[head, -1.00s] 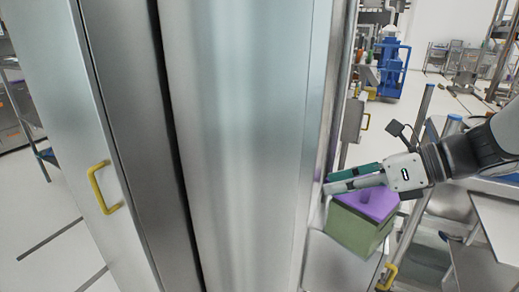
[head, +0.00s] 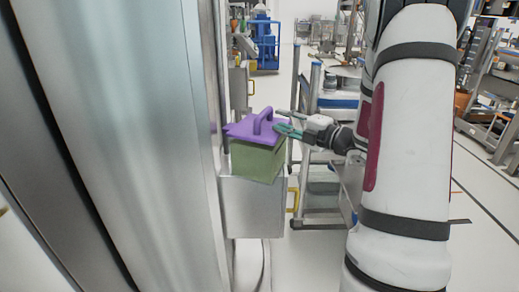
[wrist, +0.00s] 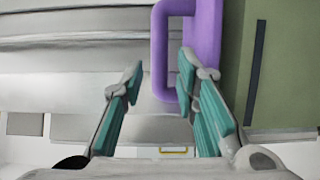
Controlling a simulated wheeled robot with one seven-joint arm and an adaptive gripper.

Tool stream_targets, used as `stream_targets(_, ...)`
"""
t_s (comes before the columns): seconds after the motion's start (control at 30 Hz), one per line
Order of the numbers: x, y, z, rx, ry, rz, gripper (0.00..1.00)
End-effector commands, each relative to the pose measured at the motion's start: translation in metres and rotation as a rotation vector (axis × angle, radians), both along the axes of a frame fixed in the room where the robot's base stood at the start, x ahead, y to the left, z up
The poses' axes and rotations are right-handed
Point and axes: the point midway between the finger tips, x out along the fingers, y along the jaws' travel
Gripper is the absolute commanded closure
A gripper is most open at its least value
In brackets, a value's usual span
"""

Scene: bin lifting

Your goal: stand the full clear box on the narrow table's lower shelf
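A green box (head: 258,162) with a purple lid (head: 243,129) and a raised purple handle (head: 264,119) sits on a metal cabinet. My gripper (head: 281,121) is at the right side of the lid, close to the handle. In the wrist view my gripper (wrist: 158,85) has its two teal fingers spread apart. The purple handle (wrist: 166,60) shows between and beyond the fingertips, and the green box (wrist: 275,70) is at the right. I cannot tell whether a finger touches the handle. I cannot make out a clear box with certainty, nor its contents.
The metal cabinet (head: 252,210) has a yellow pull (head: 293,199) on its right. A tall steel cabinet (head: 120,120) fills the left. A shelved metal frame (head: 316,212) stands right of the box, partly behind my arm. Open floor lies behind, near a blue machine (head: 264,42).

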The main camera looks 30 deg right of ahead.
Motion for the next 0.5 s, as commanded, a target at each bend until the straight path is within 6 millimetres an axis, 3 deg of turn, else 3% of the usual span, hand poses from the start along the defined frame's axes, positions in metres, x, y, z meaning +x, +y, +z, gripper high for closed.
stream_targets(0.5, 0.046, 0.011, 0.0, -0.002, 0.0, 0.004, 0.72)
